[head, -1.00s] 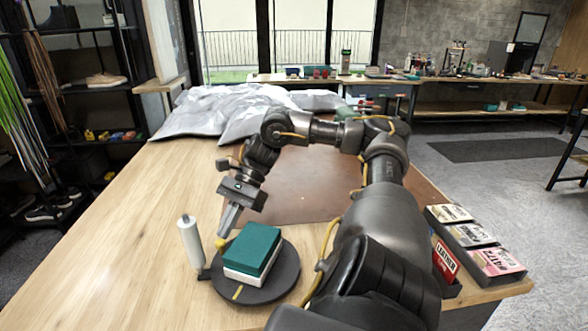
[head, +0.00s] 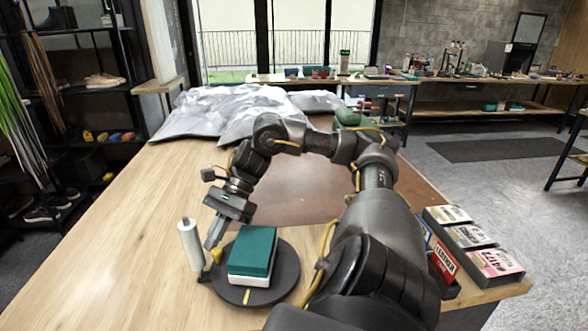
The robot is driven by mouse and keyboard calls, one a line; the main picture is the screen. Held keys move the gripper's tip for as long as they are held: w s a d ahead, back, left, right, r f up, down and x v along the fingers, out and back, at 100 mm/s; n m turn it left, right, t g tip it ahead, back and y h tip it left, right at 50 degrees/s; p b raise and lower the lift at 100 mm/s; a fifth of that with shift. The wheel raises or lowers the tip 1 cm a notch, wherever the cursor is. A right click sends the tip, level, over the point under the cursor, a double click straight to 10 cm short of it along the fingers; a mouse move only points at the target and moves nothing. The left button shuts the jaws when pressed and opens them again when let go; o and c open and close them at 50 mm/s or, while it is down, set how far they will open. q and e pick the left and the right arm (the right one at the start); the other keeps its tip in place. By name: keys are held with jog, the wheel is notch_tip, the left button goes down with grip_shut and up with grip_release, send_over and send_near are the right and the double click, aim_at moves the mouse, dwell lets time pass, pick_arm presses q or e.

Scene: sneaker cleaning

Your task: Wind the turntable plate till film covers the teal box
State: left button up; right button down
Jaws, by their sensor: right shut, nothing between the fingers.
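The dark round turntable plate (head: 288,279) lies on the wooden table, with a yellow stripe near its front edge. The teal box (head: 254,245) sits on it, teal above and white below. A white film roll (head: 190,243) stands upright just left of the plate. I cannot make out film on the teal faces. My right gripper (head: 211,243) points down, shut and empty, between the roll and the box. Its tips are at a small yellow knob (head: 217,254) at the plate's left edge; I cannot tell whether they touch. My left gripper is not in view.
A brown mat (head: 300,195) lies behind the plate, and crumpled grey sheeting (head: 215,115) is at the table's far end. A dark tray of small cartons (head: 470,235) stands at the right edge. The table left of the roll is clear.

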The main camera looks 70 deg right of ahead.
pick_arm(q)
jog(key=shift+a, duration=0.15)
pick_arm(e)
jog(key=shift+a, duration=0.1)
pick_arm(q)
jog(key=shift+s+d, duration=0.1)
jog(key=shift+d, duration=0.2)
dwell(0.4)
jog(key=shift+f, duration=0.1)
